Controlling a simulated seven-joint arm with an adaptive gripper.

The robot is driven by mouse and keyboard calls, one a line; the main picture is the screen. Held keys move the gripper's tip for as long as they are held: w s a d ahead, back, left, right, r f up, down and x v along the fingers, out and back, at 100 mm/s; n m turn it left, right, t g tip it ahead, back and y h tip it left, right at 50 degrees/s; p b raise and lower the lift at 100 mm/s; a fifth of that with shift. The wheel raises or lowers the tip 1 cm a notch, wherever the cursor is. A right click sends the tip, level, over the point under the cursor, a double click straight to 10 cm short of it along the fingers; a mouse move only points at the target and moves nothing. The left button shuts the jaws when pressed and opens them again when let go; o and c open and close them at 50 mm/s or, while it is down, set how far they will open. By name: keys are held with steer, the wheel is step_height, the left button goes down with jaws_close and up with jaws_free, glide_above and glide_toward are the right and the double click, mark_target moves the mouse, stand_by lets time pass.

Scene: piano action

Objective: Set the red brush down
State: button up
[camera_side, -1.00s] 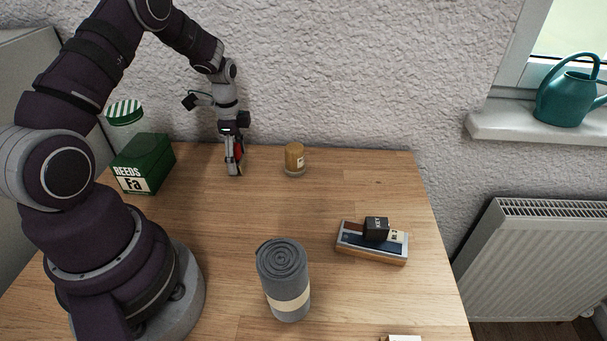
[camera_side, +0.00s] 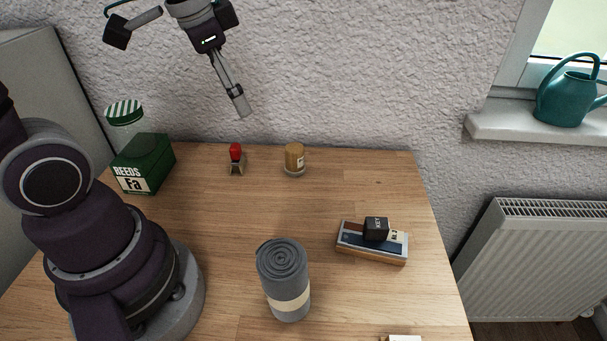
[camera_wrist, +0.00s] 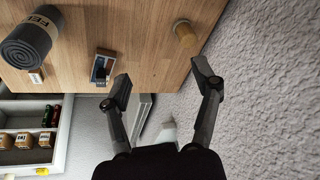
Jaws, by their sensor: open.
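My gripper (camera_side: 243,108) is raised above the table and the brush, against the wall, and holds nothing. In the wrist view my gripper (camera_wrist: 166,82) shows its two fingers spread wide with nothing between them. The brush is not seen in the wrist view.
A small amber jar (camera_side: 294,158) stands right of the brush. A green reeds box (camera_side: 144,163) is to the left. A grey felt roll (camera_side: 283,272) and a tray-like case (camera_side: 370,258) with a black box (camera_side: 376,228) are nearer. The table middle is clear.

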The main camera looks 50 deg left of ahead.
steer(key=s+d+n+t, duration=0.2)
steer(key=s+d+n, duration=0.1)
steer(key=s+d, duration=0.1)
steer(key=shift+s+f+h, duration=0.2)
steer(key=shift+s+h, duration=0.1)
steer(key=shift+s, duration=0.05)
stand_by(0.9)
